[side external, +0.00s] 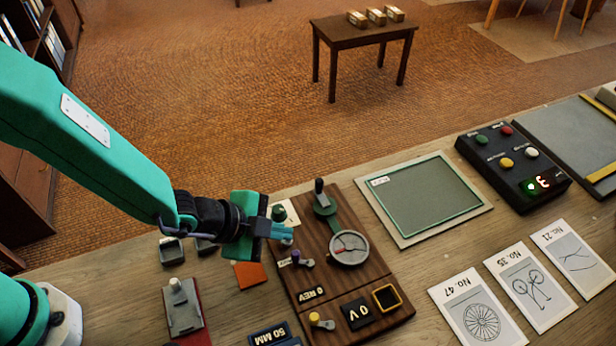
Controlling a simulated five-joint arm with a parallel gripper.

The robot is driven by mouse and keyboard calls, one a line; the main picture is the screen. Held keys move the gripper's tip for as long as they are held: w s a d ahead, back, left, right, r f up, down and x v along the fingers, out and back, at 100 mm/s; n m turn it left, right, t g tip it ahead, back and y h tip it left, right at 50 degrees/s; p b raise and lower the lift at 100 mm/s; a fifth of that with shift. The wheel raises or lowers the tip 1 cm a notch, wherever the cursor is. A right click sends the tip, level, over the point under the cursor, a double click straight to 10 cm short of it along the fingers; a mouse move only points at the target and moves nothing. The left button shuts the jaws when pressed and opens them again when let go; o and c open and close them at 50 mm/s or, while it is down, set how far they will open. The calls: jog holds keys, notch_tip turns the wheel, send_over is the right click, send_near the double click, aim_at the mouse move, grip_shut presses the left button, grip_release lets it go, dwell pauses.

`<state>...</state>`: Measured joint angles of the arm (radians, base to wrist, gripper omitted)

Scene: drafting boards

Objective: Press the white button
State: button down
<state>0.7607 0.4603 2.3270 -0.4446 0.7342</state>
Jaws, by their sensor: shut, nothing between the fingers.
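The white button (532,152) is a small round cap on a black control box (515,185) at the right of the bench. A red button (506,131), a green button (481,139) and a yellow button (506,162) share that box. My gripper (287,235) is shut and empty, over the left part of a brown wooden panel, far to the left of the white button. Whether its fingertips touch anything on the panel cannot be told.
The wooden panel (375,268) carries levers, a dial (349,248) and a yellow-framed square. A green-edged board (425,198) lies between it and the control box. Picture cards (478,310) lie in front, and a grey board (570,135) lies beyond the box.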

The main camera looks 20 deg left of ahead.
aim_at(281, 244)
jog(key=shift+r, duration=0.65)
jog(key=shift+r, duration=0.1)
notch_tip(281, 244, up, 5)
jog(key=shift+f, duration=0.1)
dwell(0.6)
dwell(0.5)
